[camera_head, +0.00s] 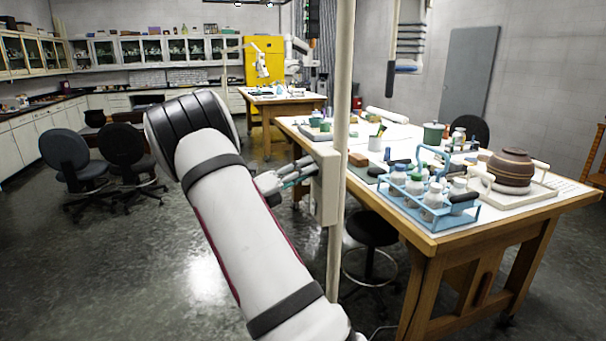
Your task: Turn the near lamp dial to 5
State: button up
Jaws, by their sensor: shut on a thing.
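A pale control box (327,187) is mounted on a cream upright pole (341,120) at the near left end of the wooden table. My gripper (306,170) reaches from behind my forearm to the left side of this box. Its fingers are shut on the near lamp dial at the box's side. The dial is too small and too covered by the fingers to make out. Its number cannot be read. The lamp head is not in view.
The wooden table (490,228) holds a blue bottle carrier (412,206), a brown round pot (512,167) and a green-topped jar (433,134). A dark stool (371,229) stands by the pole. Two office chairs (66,150) stand at left. The floor between is clear.

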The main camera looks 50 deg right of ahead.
jog(key=m+g+y+b, duration=0.2)
jog(key=m+b, duration=0.1)
jog(key=m, duration=0.6)
jog(key=m+g+y+b, duration=0.2)
jog(key=m+b, duration=0.1)
jog(key=m, duration=0.7)
jog(key=w+m+g+y+b, duration=0.1)
jog(key=m+b, duration=0.3)
jog(key=m, duration=0.5)
jog(key=shift+d+r+m+g+y, duration=0.15)
jog(key=shift+d+m+g+y, duration=0.15)
jog(key=shift+g+y, duration=0.5)
jog(key=shift+s, duration=0.1)
jog(key=o, duration=1.1)
jog(key=shift+o, duration=0.2)
jog(key=shift+a, duration=0.1)
jog(key=r+v, duration=0.1)
jog(key=v, duration=1.1)
jog(key=shift+f, duration=0.35)
